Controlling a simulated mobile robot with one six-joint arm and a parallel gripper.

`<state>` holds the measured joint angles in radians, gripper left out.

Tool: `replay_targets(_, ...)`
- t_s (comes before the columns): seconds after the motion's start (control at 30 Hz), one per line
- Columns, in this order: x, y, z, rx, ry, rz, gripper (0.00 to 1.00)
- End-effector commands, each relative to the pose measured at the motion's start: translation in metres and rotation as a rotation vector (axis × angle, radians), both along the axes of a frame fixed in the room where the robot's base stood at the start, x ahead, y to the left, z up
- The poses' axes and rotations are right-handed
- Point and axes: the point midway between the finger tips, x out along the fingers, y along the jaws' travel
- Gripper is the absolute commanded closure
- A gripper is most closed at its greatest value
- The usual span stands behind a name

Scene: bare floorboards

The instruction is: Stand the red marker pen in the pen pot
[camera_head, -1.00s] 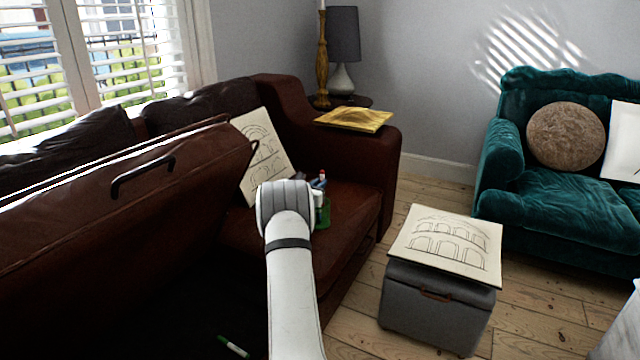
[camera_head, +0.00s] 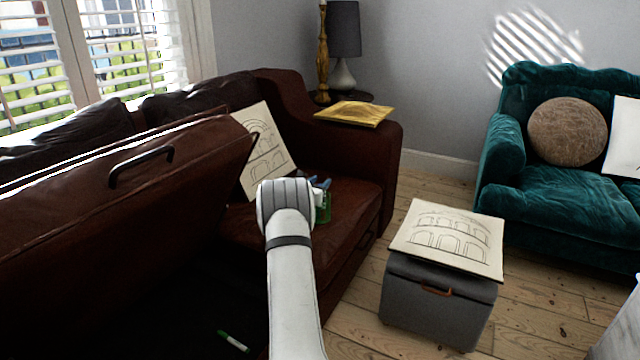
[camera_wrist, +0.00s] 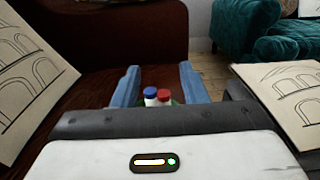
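In the wrist view, my gripper (camera_wrist: 159,72) has its two blue fingers spread wide. A red cap (camera_wrist: 164,94), apparently the red marker pen's, and a blue cap (camera_wrist: 150,93) show side by side between the fingers, with a gap to each finger. Parts of the green pen pot (camera_wrist: 175,102) show just behind the caps; most of it is hidden by my gripper body. In the head view the green pot (camera_head: 324,208) stands on the brown sofa seat, partly behind my wrist, with my blue fingers (camera_head: 320,183) above it. The pens' lower parts are hidden.
A green-and-white marker (camera_head: 233,342) lies in the dark space under the raised sofa seat (camera_head: 140,185). A drawing board (camera_head: 262,150) leans on the sofa back. A grey stool (camera_head: 437,300) bears another drawing (camera_head: 450,240). Floorboards (camera_head: 535,310) beside it are clear.

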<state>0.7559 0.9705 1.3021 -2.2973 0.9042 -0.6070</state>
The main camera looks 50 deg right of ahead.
Motion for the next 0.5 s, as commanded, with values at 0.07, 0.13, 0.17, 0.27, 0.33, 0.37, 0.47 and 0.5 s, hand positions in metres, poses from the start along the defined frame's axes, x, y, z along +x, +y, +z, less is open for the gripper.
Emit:
replay_targets(0.07,0.000,0.000,0.000,0.000,0.000,0.000,0.61)
replay_targets(0.13,0.000,0.001,0.000,0.000,0.000,0.000,0.61)
replay_targets(0.17,0.000,0.002,0.000,0.001,0.000,0.000,0.61)
replay_targets(0.27,-0.001,0.009,0.002,0.000,0.000,0.000,0.61)
replay_targets(0.33,-0.003,0.019,0.003,0.002,0.001,0.001,0.61)
replay_targets(0.37,-0.004,0.023,0.002,0.002,0.002,0.001,0.61)
replay_targets(0.47,-0.007,0.040,0.003,0.002,0.002,0.000,0.61)
replay_targets(0.5,-0.008,0.046,0.003,0.002,0.001,0.001,0.61)
